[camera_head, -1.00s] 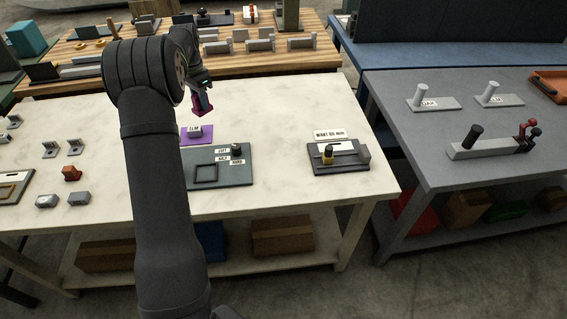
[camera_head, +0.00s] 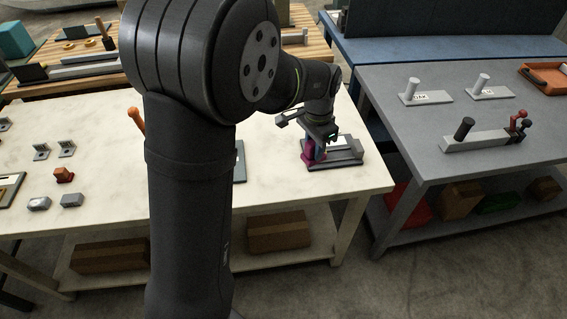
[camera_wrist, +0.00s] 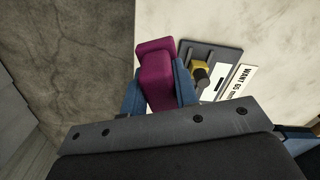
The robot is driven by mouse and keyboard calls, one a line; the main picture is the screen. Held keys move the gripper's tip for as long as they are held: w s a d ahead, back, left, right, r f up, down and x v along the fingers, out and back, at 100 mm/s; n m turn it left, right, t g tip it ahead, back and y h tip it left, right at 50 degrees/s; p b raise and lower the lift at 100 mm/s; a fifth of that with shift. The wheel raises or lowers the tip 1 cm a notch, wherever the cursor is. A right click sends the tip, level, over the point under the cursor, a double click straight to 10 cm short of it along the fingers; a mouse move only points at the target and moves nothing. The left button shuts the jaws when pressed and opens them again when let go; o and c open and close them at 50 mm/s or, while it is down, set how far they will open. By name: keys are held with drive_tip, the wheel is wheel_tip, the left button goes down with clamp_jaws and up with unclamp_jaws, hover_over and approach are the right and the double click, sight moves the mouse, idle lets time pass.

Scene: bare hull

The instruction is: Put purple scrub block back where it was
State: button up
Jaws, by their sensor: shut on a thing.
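The purple scrub block (camera_wrist: 154,62) is held between the two blue fingers of my gripper (camera_wrist: 158,90) in the wrist view. In the head view the block (camera_head: 307,153) shows as a magenta patch under my gripper (camera_head: 317,150), at the left end of the dark plate (camera_head: 347,163). In the wrist view the block lies beside the plate (camera_wrist: 228,59), with a yellow and black piece (camera_wrist: 199,70) close to its right. I cannot tell whether the block touches the table or hangs above it. The purple mat seen earlier is hidden behind my arm.
A "WANT 60" label (camera_wrist: 240,82) stands by the plate. The pale table (camera_head: 270,185) is clear in front of the plate. An orange handle (camera_head: 137,120) shows left of my arm. A grey bench (camera_head: 400,125) with handled blocks stands to the right, across a gap.

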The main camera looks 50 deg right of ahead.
drive_tip(key=shift+w+f, duration=0.1)
drive_tip(key=shift+f, duration=0.15)
drive_tip(key=w+f, duration=0.2)
drive_tip(key=w, duration=0.1)
drive_tip(key=w+d+f, duration=0.1)
drive_tip(key=w+f, duration=0.1)
drive_tip(key=w, duration=0.2)
drive_tip(key=w+f, duration=0.2)
drive_tip(key=w, duration=0.1)
drive_tip(key=shift+w+d+f, duration=0.2)
drive_tip(key=shift+w+f, duration=0.1)
drive_tip(key=shift+w, duration=0.1)
drive_tip(key=shift+f, duration=1.95)
drive_tip(key=shift+f, duration=0.15)
drive_tip(key=o, duration=0.9)
wheel_tip(320, 180, up, 12)
drive_tip(key=shift+r, duration=0.15)
